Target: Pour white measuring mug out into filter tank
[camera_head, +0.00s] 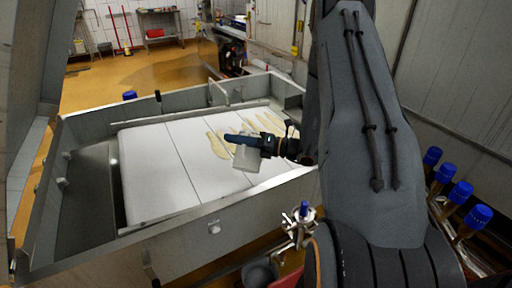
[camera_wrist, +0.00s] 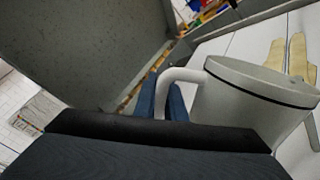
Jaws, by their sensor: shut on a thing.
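The white measuring mug (camera_head: 247,160) hangs in the air above the white panels of the filter tank (camera_head: 182,240). My gripper (camera_head: 243,140) is shut on the mug's handle. In the wrist view the mug (camera_wrist: 250,103) shows at the right, with its curved handle between my blue fingers (camera_wrist: 163,98). The mug's rim shows, but its inside is hidden, so I cannot tell what it holds. The tank is a wide steel basin with low walls and flat white panels inside.
Pale flat pieces (camera_head: 217,144) lie on the panels beside and behind the mug. Several blue-capped valves (camera_head: 461,193) stand at the lower right. A blue-handled tap (camera_head: 304,210) stands close to the tank's front wall. A grey wall bounds the right side.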

